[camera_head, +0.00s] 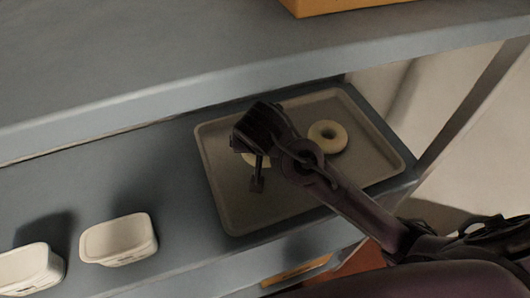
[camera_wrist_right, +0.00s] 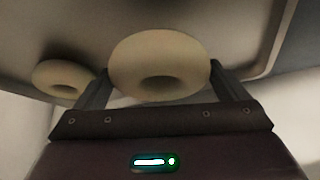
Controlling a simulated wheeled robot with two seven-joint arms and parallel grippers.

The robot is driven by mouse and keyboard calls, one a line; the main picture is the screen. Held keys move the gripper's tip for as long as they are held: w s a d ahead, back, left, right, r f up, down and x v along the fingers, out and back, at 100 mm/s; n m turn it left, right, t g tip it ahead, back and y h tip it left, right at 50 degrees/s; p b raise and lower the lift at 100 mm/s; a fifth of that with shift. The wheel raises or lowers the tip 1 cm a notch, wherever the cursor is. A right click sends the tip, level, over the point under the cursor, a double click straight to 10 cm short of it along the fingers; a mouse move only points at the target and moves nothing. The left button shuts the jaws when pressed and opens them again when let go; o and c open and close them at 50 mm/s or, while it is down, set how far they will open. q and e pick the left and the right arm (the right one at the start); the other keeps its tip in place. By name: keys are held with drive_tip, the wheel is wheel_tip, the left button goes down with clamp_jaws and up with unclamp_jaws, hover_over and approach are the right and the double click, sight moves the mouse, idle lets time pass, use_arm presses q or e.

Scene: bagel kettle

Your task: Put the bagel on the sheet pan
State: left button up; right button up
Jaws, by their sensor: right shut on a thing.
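The sheet pan (camera_head: 232,205) is a grey-brown rimmed tray lying on the lower shelf. My right gripper (camera_head: 250,160) reaches over its left half and is shut on a pale bagel (camera_head: 256,160), mostly hidden by the gripper in the head view. In the right wrist view this bagel (camera_wrist_right: 160,50) sits between the two fingers of the gripper (camera_wrist_right: 160,88), over the pan (camera_wrist_right: 265,45). I cannot tell whether it touches the pan. A second bagel (camera_head: 327,136) lies flat on the pan to the right; it also shows at left in the wrist view (camera_wrist_right: 66,80). My left gripper is out of view.
Two white containers (camera_head: 118,240) (camera_head: 30,270) stand on the lower shelf (camera_head: 180,195) left of the pan. An upper shelf (camera_head: 150,65) overhangs behind, with an orange box (camera_head: 330,5) on it. A shelf post (camera_head: 475,105) rises at the right.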

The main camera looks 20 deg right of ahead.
wheel_tip(320, 180, down, 4)
drive_tip(key=shift+w+r+p, duration=0.1)
drive_tip(key=shift+r+p, duration=0.15)
drive_tip(key=shift+p, duration=0.15)
drive_tip(key=shift+f, duration=0.2)
drive_tip(key=o, duration=0.7)
drive_tip(key=shift+o, duration=0.3)
drive_tip(key=shift+r, duration=0.2)
drive_tip(key=shift+s+a+r+b, duration=0.1)
drive_tip(key=shift+s+r+b, duration=0.1)
drive_tip(key=shift+r+b, duration=0.1)
drive_tip(key=b+v, duration=0.1)
drive_tip(key=v, duration=0.5)
drive_tip(key=shift+s+r, duration=0.15)
drive_tip(key=shift+r, duration=0.15)
use_arm(q)
drive_tip(key=w+r+p, duration=0.2)
drive_tip(key=r+p, duration=0.1)
drive_tip(key=w+r+p, duration=0.1)
drive_tip(key=p, duration=0.1)
drive_tip(key=shift+d+r, duration=0.3)
drive_tip(key=shift+r, duration=0.1)
use_arm(e)
drive_tip(key=v, duration=0.4)
drive_tip(key=shift+s+r, duration=0.15)
drive_tip(key=shift+r, duration=0.05)
